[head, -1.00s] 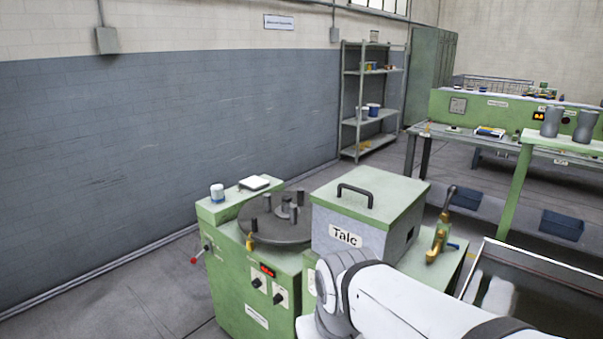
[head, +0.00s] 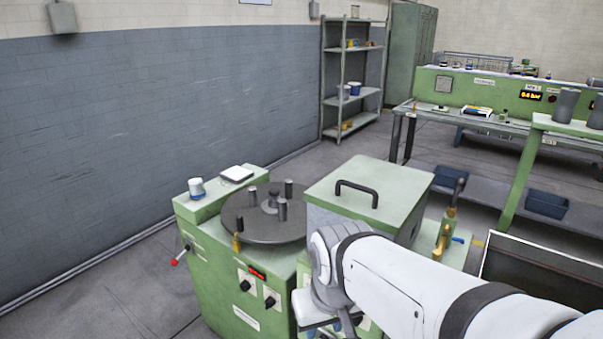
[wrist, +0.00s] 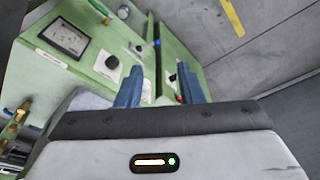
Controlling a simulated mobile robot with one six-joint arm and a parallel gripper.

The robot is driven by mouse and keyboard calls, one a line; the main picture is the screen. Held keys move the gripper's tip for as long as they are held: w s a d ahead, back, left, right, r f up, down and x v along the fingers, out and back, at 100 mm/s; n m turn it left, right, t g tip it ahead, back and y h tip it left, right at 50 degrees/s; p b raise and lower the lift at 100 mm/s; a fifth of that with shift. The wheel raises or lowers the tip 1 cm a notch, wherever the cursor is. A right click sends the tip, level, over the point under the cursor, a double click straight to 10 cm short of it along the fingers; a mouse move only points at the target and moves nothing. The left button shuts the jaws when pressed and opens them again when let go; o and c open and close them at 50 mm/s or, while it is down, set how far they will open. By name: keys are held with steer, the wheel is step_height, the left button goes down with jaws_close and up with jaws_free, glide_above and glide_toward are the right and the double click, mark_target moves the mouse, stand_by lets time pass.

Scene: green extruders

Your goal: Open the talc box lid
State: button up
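The talc box (head: 325,217) stands on the green machine in the head view. Its flat green lid (head: 400,185) is shut, with a black bar handle (head: 357,190) on top. My white arm passes in front of the box and hides its front label. In the wrist view my gripper (wrist: 160,85) shows two blue fingers, apart with nothing between them. Beyond them are green panels with knobs, and the talc box cannot be made out there. In the head view my gripper is low at the bottom edge, mostly cut off, below the lid and apart from the handle.
A dark round turntable (head: 262,222) with upright pegs is left of the box. A brass valve (head: 445,235) stands to the right. The floor at left is clear.

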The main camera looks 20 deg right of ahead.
steer(key=w+d+r+n+h+p, duration=0.1)
steer(key=w+d+r+n+p, duration=0.45)
steer(key=w+r, duration=0.85)
steer(key=n+g, duration=0.1)
steer(key=n, duration=0.1)
glide_toward(354, 185)
steer(key=shift+h, duration=0.4)
steer(key=p+x, duration=0.1)
steer(key=x, duration=0.7)
steer(key=shift+a, duration=0.2)
steer(key=c, duration=0.7)
jaws_close()
steer(key=shift+a, duration=0.15)
